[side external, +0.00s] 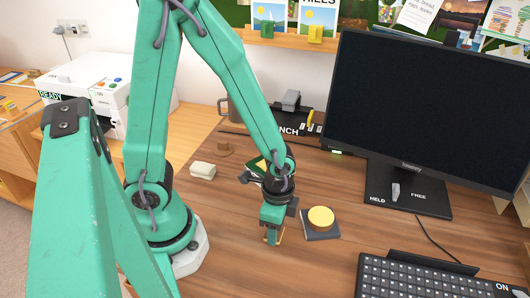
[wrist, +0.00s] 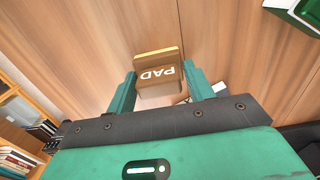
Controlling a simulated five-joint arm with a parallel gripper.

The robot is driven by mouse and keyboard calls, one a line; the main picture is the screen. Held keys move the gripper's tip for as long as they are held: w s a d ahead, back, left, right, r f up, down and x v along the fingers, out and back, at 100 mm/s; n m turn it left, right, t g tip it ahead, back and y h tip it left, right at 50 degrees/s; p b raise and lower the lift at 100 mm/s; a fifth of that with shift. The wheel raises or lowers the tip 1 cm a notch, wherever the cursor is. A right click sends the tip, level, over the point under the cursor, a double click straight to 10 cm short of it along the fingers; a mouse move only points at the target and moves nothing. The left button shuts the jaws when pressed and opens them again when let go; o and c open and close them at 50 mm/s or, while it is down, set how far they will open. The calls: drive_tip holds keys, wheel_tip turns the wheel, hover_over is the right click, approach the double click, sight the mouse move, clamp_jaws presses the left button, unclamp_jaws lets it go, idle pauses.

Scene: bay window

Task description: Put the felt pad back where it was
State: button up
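A small brown piece marked PAD, with a mustard-coloured edge, sits between my gripper's two teal fingers in the wrist view (wrist: 158,76). It spans nearly the whole gap. In the side view my gripper (side external: 271,236) points down, low over the desk, and only a tan sliver of that piece (side external: 281,236) shows beside the fingers. I cannot tell whether the fingers press on it. A dark grey square slab (side external: 332,234) with a round yellow disc (side external: 321,217) on top lies just right of my gripper.
A monitor (side external: 420,110) on its dark base stands to the right, with a keyboard (side external: 425,280) in front.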

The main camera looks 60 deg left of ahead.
drive_tip(key=o, duration=0.3)
drive_tip(key=shift+r, duration=0.2)
wheel_tip(320, 180, up, 12)
idle(1.0)
drive_tip(key=shift+s, duration=0.1)
idle(0.5)
drive_tip(key=s+a+r+n+t, duration=0.1)
drive_tip(key=a+r+n+t, duration=0.4)
drive_tip(key=a+r+n, duration=0.2)
drive_tip(key=shift+s+r+n+t, duration=0.25)
drive_tip(key=shift+r+n, duration=0.75)
drive_tip(key=shift+r, duration=1.3)
